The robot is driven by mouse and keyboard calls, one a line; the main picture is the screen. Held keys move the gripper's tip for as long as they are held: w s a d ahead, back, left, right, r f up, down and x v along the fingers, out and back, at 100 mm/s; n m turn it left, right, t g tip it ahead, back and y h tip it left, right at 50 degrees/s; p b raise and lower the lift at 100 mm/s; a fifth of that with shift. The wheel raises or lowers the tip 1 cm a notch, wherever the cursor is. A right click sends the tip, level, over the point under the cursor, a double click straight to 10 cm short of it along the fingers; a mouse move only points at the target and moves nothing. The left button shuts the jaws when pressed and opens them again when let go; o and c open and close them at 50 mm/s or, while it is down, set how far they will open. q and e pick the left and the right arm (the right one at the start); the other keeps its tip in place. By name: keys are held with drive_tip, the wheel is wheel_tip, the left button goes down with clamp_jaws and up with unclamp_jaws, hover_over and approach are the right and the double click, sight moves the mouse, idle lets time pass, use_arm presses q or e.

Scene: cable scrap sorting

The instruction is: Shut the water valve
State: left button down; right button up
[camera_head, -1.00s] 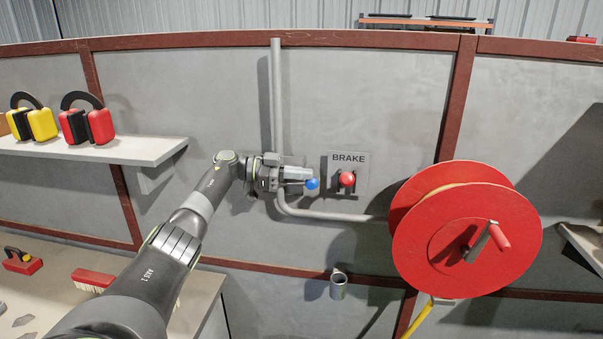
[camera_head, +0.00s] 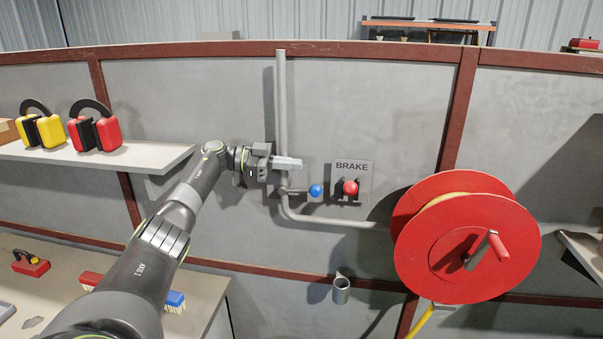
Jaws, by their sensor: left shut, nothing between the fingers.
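The water valve sits on a grey pipe (camera_head: 281,100) that runs down the wall and bends to the right. Its short handle ends in a blue knob (camera_head: 315,190) and points right, roughly level, across the vertical pipe. My left gripper (camera_head: 297,163) is in front of the pipe, just above the handle in the picture. Its fingers are together, point right and hold nothing. A gap shows between the fingers and the blue knob. My right gripper is out of view.
A BRAKE plate (camera_head: 352,168) with a red knob (camera_head: 350,187) is right of the blue knob. A large red reel (camera_head: 440,255) stands farther right. A shelf (camera_head: 150,157) holds yellow and red ear defenders. A small grey cup (camera_head: 341,291) is on the wall below.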

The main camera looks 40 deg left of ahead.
use_arm(q)
drive_tip(key=s+a+r+b, duration=0.2)
drive_tip(key=s+a+r, duration=0.1)
drive_tip(key=a, duration=0.2)
drive_tip(key=shift+s+a+b, duration=0.15)
drive_tip(key=shift+s+b, duration=0.1)
drive_tip(key=shift+b, duration=0.05)
idle(0.4)
